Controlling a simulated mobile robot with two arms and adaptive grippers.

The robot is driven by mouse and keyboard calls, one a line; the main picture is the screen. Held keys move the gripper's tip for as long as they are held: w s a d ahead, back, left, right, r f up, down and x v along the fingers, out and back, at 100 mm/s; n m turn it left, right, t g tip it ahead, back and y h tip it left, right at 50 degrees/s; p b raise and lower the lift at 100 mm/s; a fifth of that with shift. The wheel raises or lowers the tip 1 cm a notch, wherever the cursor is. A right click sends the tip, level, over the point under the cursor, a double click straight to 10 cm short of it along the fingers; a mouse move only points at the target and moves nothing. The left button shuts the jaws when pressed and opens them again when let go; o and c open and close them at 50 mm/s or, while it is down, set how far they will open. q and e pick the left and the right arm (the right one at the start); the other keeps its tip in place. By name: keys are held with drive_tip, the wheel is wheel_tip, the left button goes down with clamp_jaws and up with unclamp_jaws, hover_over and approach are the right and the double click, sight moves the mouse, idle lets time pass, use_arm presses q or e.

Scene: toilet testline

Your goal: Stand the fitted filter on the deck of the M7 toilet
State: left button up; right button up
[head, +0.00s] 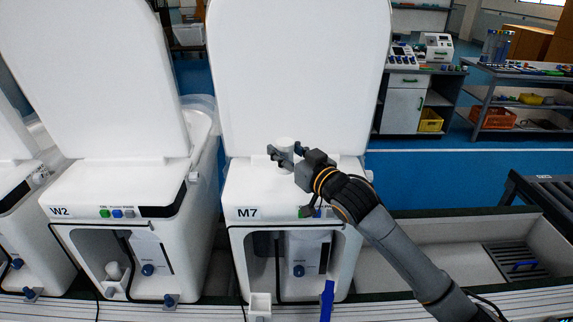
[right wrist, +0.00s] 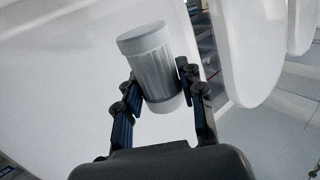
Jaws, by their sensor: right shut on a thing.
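My right gripper (head: 282,156) is shut on the filter, with dark fingers on either side. In the right wrist view the filter (right wrist: 151,62) sits between the two fingers (right wrist: 157,82) and looks tilted in the picture. I cannot tell whether its base touches the deck. The fingers hide part of its lower side. My left gripper is not in view.
The raised M7 lid (head: 300,70) stands close behind the filter. The W2 toilet (head: 120,187) is to the left, lid also up. A basin with a dark grate (head: 515,258) is to the right. Benches with instruments and crates stand at the back right.

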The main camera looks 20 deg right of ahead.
drive_tip(key=w+f, duration=0.1)
drive_tip(key=w+d+f, duration=0.1)
drive_tip(key=f, duration=0.1)
drive_tip(key=shift+w+f, duration=0.25)
drive_tip(key=shift+w, duration=0.1)
wheel_tip(320, 180, down, 2)
drive_tip(key=shift+w+f+p, duration=0.1)
drive_tip(key=shift+f+p, duration=0.05)
drive_tip(key=shift+p, duration=0.5)
drive_tip(key=shift+d+f, duration=0.1)
drive_tip(key=shift+f, duration=0.4)
drive_tip(key=o, duration=1.2)
drive_tip(key=shift+f, duration=0.15)
